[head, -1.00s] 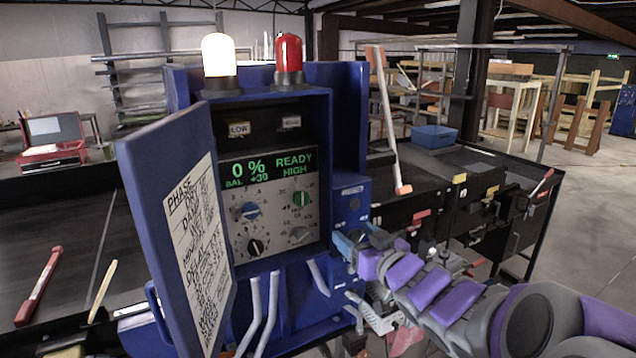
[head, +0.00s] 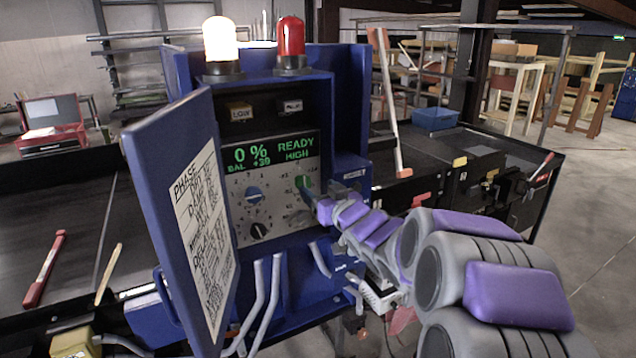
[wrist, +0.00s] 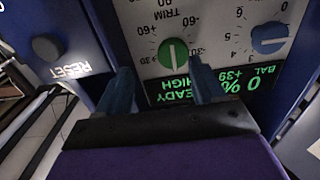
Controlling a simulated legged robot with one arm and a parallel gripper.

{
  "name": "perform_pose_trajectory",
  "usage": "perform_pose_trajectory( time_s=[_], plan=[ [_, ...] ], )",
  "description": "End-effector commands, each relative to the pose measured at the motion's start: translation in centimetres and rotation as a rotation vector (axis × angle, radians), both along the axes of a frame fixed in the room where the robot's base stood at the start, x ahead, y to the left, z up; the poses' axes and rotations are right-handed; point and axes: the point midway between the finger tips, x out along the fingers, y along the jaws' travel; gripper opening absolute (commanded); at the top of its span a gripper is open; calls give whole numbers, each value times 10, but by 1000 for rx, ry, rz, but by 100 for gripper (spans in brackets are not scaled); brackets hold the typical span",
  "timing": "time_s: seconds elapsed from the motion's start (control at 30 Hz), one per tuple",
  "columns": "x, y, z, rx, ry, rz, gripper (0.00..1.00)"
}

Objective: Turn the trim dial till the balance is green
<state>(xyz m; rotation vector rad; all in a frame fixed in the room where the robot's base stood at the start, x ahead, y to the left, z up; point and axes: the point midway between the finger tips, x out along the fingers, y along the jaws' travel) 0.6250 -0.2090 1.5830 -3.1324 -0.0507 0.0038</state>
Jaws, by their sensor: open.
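The trim dial (wrist: 173,53) is green with a pale pointer line, and its scale is marked -60 to +60. In the wrist view, upside down, it sits just beyond and between the fingers of my gripper (wrist: 158,92), which is open and holds nothing. In the head view, my gripper (head: 318,191) is in front of the panel's right side and the green dial (head: 302,183) is partly hidden by it. The display (head: 268,152) reads 0 %, BAL +39, READY HIGH in green; it also shows in the wrist view (wrist: 210,84).
The open blue door (head: 160,170) stands left of the panel. A RESET button (wrist: 46,48) is on the cabinet side. A white lamp and a red lamp are on top.

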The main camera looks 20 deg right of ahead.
Motion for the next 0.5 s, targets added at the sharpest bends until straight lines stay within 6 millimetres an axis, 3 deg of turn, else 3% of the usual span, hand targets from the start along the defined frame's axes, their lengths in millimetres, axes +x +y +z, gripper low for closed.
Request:
perform_pose_trajectory(
  time_s=[0.13, 0.5],
  plan=[
    [21, 5, 1, -3, 1, 5, 68],
    [46, -23, -3, 15, -6, 1, 68]
  ],
)
